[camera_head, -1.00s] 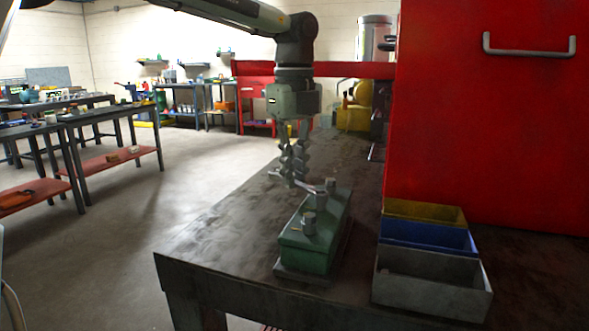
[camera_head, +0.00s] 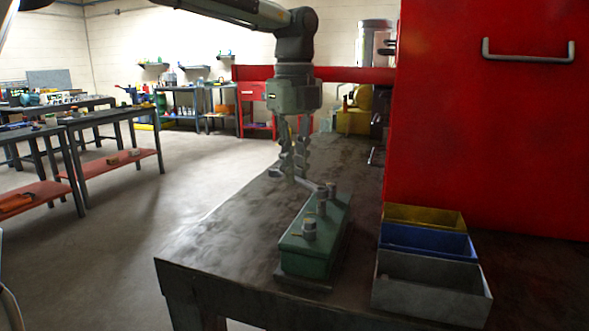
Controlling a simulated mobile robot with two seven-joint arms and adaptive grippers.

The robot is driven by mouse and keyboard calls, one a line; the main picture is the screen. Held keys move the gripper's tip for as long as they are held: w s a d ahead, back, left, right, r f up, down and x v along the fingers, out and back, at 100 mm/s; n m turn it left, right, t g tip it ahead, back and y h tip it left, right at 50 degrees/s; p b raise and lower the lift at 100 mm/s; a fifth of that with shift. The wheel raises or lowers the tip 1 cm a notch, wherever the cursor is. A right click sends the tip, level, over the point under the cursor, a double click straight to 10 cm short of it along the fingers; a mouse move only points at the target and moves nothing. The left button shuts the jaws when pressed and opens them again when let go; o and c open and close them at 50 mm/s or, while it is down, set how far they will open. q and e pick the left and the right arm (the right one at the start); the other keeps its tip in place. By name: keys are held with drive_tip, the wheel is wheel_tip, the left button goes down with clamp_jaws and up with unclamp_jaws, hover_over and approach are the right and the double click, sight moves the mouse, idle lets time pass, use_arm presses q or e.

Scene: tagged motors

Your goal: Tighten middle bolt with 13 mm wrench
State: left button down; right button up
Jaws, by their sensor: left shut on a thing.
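A green motor block (camera_head: 305,258) sits on the near part of the dark workbench. Bolts stand in a row on its top: a near one (camera_head: 309,230), a middle one (camera_head: 321,205) and a far one (camera_head: 331,190). My left gripper (camera_head: 287,174) hangs from above, just behind and left of the block. It is shut on a grey wrench (camera_head: 309,186), which slants down to the right. The wrench's far end is at the middle bolt; I cannot tell whether it is seated around it. My right gripper is not in view.
Yellow (camera_head: 425,214), blue (camera_head: 430,240) and grey (camera_head: 430,285) open bins stand right of the block. A tall red cabinet (camera_head: 490,140) is behind them. The workbench (camera_head: 225,250) is clear left of the block.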

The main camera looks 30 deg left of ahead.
use_arm(q)
drive_tip(key=shift+r, duration=1)
drive_tip(key=shift+s+a+f+n+b, duration=0.1)
drive_tip(key=shift+s+n+b, duration=0.2)
drive_tip(key=shift+n, duration=0.2)
drive_tip(key=s+d+n+b, duration=0.2)
drive_tip(key=s+n, duration=0.5)
drive_tip(key=n, duration=0.5)
drive_tip(key=shift+s+n+b, duration=0.3)
drive_tip(key=shift+b, duration=0.25)
